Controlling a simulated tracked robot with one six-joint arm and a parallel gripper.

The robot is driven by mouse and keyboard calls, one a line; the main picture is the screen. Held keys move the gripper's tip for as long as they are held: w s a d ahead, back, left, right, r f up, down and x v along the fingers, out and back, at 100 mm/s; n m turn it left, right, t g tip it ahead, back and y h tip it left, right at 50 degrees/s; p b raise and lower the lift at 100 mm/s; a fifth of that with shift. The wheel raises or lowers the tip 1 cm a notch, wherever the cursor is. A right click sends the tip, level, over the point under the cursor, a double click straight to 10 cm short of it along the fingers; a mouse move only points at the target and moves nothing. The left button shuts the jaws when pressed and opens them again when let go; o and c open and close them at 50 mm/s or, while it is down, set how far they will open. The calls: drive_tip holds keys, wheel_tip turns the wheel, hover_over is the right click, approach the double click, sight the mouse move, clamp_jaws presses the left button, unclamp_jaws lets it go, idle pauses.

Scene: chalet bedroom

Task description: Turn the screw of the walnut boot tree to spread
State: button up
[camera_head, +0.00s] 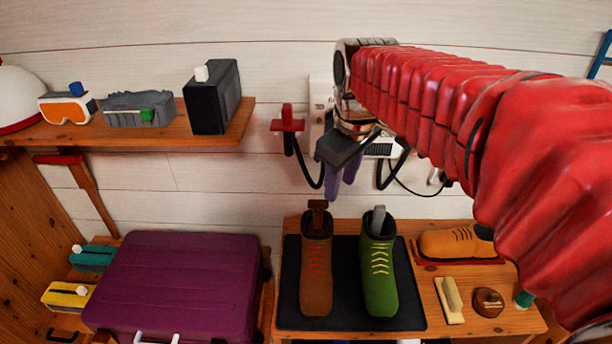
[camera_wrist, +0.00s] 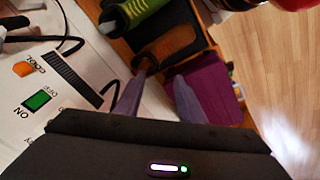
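The brown boot (camera_head: 316,270) stands upright on a dark mat (camera_head: 345,290), with red laces. A dark brown piece, which looks like the walnut boot tree (camera_head: 318,207), sticks up from its opening. In the wrist view the brown boot (camera_wrist: 178,42) lies ahead of the fingers, and the boot tree end (camera_wrist: 146,62) shows near the left finger; the screw is too small to make out. My gripper (camera_head: 342,180) is above and slightly right of the boot tree, pointing down. Its purple fingers are apart with nothing between them, as the wrist view also shows (camera_wrist: 158,95).
A green boot (camera_head: 380,275) with a grey tree stands right of the brown one. A brush (camera_head: 450,300), a tin (camera_head: 488,302) and an orange shoe (camera_head: 450,243) lie further right. A white wall panel (camera_wrist: 75,85) with cables is behind my gripper. A purple suitcase (camera_head: 175,285) is left.

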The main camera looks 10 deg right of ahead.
drive_tip(key=w+f+n+g, duration=0.15)
drive_tip(key=w+n, duration=0.25)
drive_tip(key=w, duration=0.5)
drive_tip(key=n+g, duration=0.2)
drive_tip(key=n, duration=0.2)
hover_over(318, 201)
drive_tip(key=shift+t, duration=0.25)
wheel_tip(318, 201, down, 5)
drive_tip(key=shift+f, duration=0.1)
wheel_tip(318, 201, down, 14)
drive_tip(key=shift+r, duration=0.1)
drive_tip(key=shift+c, duration=0.5)
